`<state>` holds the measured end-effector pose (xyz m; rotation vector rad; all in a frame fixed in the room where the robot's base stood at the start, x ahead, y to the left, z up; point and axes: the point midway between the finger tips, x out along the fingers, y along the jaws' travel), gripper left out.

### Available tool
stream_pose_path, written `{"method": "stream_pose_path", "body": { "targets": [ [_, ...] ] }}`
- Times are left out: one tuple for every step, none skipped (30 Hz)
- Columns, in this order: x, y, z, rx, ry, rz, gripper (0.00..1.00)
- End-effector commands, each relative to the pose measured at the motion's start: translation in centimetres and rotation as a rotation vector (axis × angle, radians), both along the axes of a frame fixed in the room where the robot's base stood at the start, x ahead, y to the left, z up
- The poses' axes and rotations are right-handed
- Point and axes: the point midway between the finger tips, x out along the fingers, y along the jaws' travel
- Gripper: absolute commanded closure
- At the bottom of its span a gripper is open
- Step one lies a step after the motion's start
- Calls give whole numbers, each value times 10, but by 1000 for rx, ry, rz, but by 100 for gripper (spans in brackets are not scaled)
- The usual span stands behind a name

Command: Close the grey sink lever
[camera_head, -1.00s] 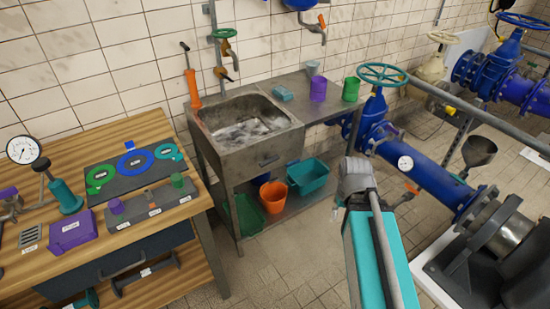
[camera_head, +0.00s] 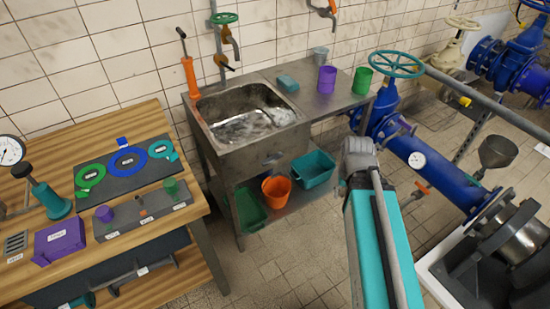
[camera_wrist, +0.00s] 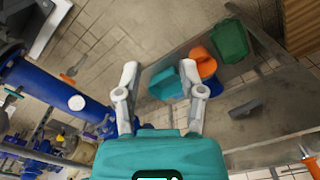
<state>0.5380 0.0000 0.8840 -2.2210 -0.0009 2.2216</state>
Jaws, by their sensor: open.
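The metal sink (camera_head: 235,150) stands against the tiled wall, left of my arm in the head view. A small dark grey handle (camera_head: 272,160) sits on its front face; I cannot tell for sure that it is the lever. A similar dark grey handle (camera_wrist: 245,108) shows right of my gripper in the wrist view. My gripper (camera_wrist: 160,72) has its two light grey fingers spread apart with nothing between them. In the head view my gripper (camera_head: 358,150) is to the right of the sink front and clear of it; its fingertips are hard to make out.
An orange bucket (camera_head: 276,191), a teal bin (camera_head: 314,169) and a green bin (camera_head: 250,208) stand on the shelf under the sink. A wooden workbench (camera_head: 150,118) is at left. Blue pipework (camera_head: 435,172) is at right. The tiled floor in front is free.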

Motion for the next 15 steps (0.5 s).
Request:
{"method": "stream_pose_path", "body": {
  "targets": [
    [0, 0, 0, 0, 0, 0, 49],
    [0, 0, 0, 0, 0, 0, 49],
    [0, 0, 0, 0, 0, 0, 49],
    [0, 0, 0, 0, 0, 0, 49],
    [0, 0, 0, 0, 0, 0, 49],
    [0, 0, -1, 1, 0, 0, 49],
    [0, 0, -1, 3, -1, 0, 49],
    [1, 1, -2, 6, -2, 0, 49],
    [2, 2, -4, 11, -4, 0, 49],
    [2, 3, -5, 17, -6, 0, 49],
    [3, 4, -7, 24, -8, 0, 49],
    [5, 6, -11, 35, -13, -1, 49],
    [6, 7, -14, 46, -16, -1, 49],
    [8, 11, -17, 59, -20, 1, 49],
    [10, 17, -22, 78, -26, 4, 49]
  ]
}}
